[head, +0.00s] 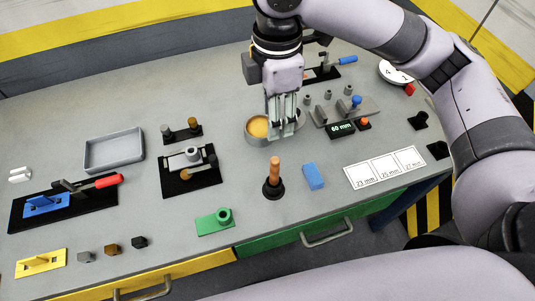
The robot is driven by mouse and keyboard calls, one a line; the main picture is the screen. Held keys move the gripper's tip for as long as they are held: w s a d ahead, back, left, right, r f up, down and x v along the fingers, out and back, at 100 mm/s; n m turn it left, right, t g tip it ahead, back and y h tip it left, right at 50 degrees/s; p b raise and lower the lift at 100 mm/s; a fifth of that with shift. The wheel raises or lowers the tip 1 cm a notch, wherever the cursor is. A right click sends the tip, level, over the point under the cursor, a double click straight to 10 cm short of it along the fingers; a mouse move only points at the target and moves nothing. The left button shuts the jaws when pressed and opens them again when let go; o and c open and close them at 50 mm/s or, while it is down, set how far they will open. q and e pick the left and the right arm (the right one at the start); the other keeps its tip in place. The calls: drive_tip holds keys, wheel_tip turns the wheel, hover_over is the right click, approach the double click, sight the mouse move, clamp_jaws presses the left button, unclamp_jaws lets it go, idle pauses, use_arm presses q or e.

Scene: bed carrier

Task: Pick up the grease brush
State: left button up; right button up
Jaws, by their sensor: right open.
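An upright tool with an orange-brown handle (274,168) stands in a black round base (273,190) near the front middle of the table; it looks like the grease brush, but its bristles are not visible. Behind it is a round grey dish (250,136) with yellow-orange content, probably grease. My right gripper (284,130) points down over the right part of this dish, behind the handle and apart from it. It is open, with no object visible between its fingers, and covers part of the dish. My left gripper is not in view.
A blue block (313,177) stands right of the handle and a green fixture (215,221) at its front left. Black-based fixtures (191,175) and an empty grey tray (115,151) lie left.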

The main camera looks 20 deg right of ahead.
hover_over(276, 160)
drive_tip(key=f, duration=0.6)
drive_tip(key=shift+s, duration=0.2)
drive_tip(key=f, duration=0.3)
drive_tip(key=shift+w+f, duration=0.25)
drive_tip(key=shift+w, duration=0.1)
wheel_tip(276, 160, down, 2)
drive_tip(key=shift+p, duration=0.3)
drive_tip(key=shift+s+f, duration=0.1)
drive_tip(key=shift+f, duration=0.25)
wheel_tip(276, 160, down, 4)
drive_tip(key=shift+r+p, duration=0.15)
drive_tip(key=shift+p, duration=0.35)
drive_tip(key=shift+f, duration=0.35)
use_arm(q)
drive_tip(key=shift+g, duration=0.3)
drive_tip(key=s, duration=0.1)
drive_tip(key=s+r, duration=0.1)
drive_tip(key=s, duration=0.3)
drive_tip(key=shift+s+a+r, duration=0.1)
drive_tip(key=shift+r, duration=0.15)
